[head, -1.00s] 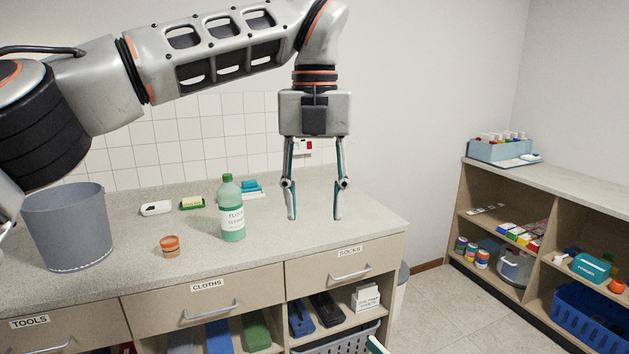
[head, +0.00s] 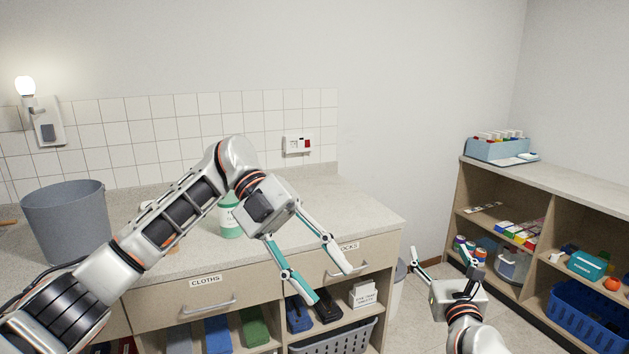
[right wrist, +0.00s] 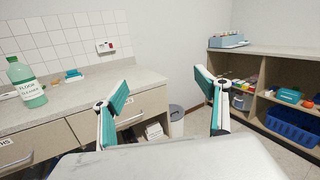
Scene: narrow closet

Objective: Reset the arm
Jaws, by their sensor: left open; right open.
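My left arm comes in from the lower left in the head view and bends down over the counter front. Its gripper (head: 330,285) is open and empty, tilted down in front of the drawers labelled CLOTHS and SOCKS. My right gripper (head: 438,248) is open and empty at the lower right, over the floor between the counter and the shelf. In the right wrist view its two teal and white fingers (right wrist: 162,82) are spread apart with nothing between them.
The counter (head: 365,210) holds a grey bucket (head: 68,225) and a green bottle (head: 231,222), partly hidden by my left arm. A low shelf (head: 548,212) with a blue basket (head: 585,315) stands at the right. A grey bin (right wrist: 176,122) stands beyond the counter's end.

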